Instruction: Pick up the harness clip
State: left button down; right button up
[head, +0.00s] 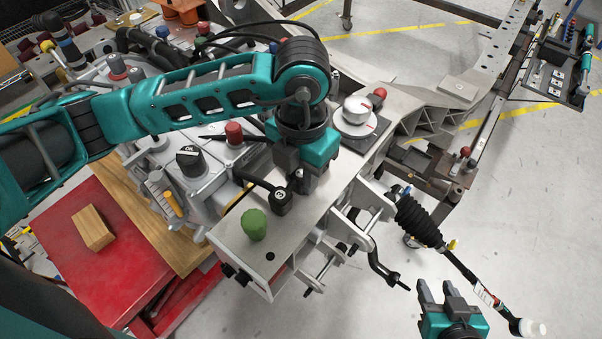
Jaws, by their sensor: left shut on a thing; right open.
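My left gripper (293,184) reaches down over the pale metal chassis fixture (228,235). It is shut on a small black piece (281,202) with a pale round mark, which looks like the harness clip. A thick black cable or arm runs from this piece towards the grey engine block on the left. The gripper body hides part of the piece and the exact contact. My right gripper (437,291) is at the lower right over the floor, open and empty, with its fingers pointing up the picture.
A green knob (253,224) stands on the fixture just below the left gripper. A white dial (356,112) and a red knob (378,94) stand behind it. A black-booted shaft (419,222) sticks out at the right. A wooden block (93,228) lies on the red surface (75,270).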

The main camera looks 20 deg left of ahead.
pick_arm(q)
jog(key=shift+r, duration=0.1)
notch_tip(320, 180, up, 20)
jog(key=p, duration=0.1)
jog(key=shift+p, duration=0.35)
